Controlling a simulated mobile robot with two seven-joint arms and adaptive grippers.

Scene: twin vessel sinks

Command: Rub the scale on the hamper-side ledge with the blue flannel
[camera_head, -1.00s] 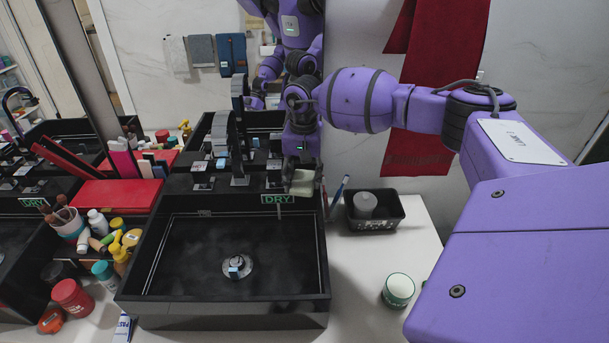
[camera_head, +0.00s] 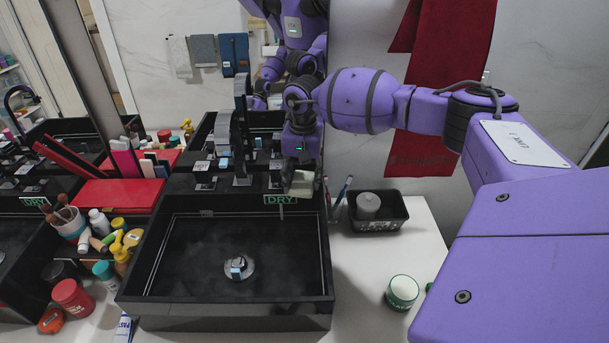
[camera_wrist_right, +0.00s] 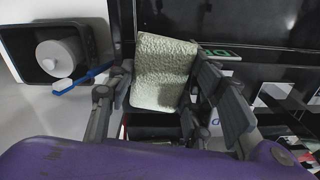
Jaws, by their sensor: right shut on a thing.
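My right gripper (camera_head: 301,174) is shut on a pale green-cream textured cloth pad (camera_head: 302,184) at the back right corner of the black sink, beside the DRY label. In the right wrist view the fingers (camera_wrist_right: 165,88) hold the pad (camera_wrist_right: 165,70) from both sides. A blue cloth (camera_head: 234,54) hangs at the back beside grey ones; it is not in my grip. The black ledge (camera_head: 262,184) behind the basin carries the taps. I cannot make out the scale for certain, and the gripper hides part of that corner. My left gripper is out of view.
The black sink basin (camera_head: 168,240) holds only its drain fitting. Bottles and a red box (camera_head: 117,194) crowd the left side.

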